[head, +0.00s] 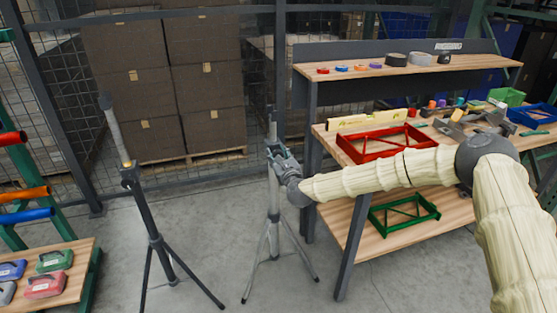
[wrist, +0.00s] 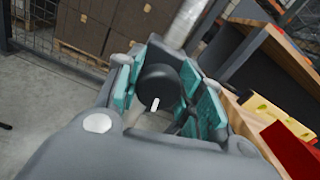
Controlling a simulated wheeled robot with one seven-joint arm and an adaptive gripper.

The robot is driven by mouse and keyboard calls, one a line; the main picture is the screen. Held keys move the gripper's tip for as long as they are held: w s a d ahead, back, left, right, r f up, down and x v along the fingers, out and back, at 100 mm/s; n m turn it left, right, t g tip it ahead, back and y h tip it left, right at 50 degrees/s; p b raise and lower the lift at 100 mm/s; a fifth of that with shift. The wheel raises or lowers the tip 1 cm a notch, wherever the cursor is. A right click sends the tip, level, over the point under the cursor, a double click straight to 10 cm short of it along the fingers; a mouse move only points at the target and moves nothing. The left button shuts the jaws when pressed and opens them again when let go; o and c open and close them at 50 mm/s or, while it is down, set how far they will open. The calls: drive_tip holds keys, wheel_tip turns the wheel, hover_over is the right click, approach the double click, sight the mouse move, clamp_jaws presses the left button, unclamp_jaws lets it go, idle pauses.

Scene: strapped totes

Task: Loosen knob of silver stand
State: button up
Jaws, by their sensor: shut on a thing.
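The silver stand (head: 273,205) stands upright on its tripod legs, left of the workbench. Its pole also shows in the wrist view (wrist: 186,22). My gripper (head: 275,152) reaches the stand's upper part from the right. In the wrist view, a round black knob (wrist: 158,84) with a white mark lies between the teal pads of my gripper (wrist: 170,90), which are shut on it. In the head view the knob is hidden by my gripper.
A second, dark stand (head: 150,215) with a grey upper pole stands to the left. The workbench (head: 318,135) holds a red frame (head: 385,143), tools and bins; a green frame (head: 404,212) lies on its lower shelf. Mesh fencing and stacked boxes (head: 165,75) are behind. Floor between the stands is clear.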

drive_tip(key=n+b, duration=0.2)
drive_tip(key=n, duration=0.1)
drive_tip(key=shift+f+n+b, duration=0.15)
drive_tip(key=shift+n+b, duration=0.15)
drive_tip(key=shift+b, duration=0.05)
drive_tip(key=n+b, duration=0.1)
drive_tip(key=n, duration=0.2)
drive_tip(key=shift+a+n+b, duration=0.1)
drive_tip(key=shift+n+b, duration=0.2)
drive_tip(key=shift+b, duration=0.1)
drive_tip(key=n+b, duration=0.1)
drive_tip(key=n, duration=0.3)
drive_tip(key=shift+n, duration=0.3)
drive_tip(key=n+b, duration=0.1)
drive_tip(key=n, duration=0.2)
drive_tip(key=shift+n, duration=0.3)
drive_tip(key=n, duration=0.3)
drive_tip(key=shift+f+n, duration=0.15)
drive_tip(key=shift+n, duration=0.25)
drive_tip(key=n, duration=0.3)
drive_tip(key=shift+n, duration=0.3)
drive_tip(key=n, duration=0.3)
drive_tip(key=shift+f+n+b, duration=0.15)
drive_tip(key=shift+n+b, duration=0.15)
drive_tip(key=shift+n, duration=1.5)
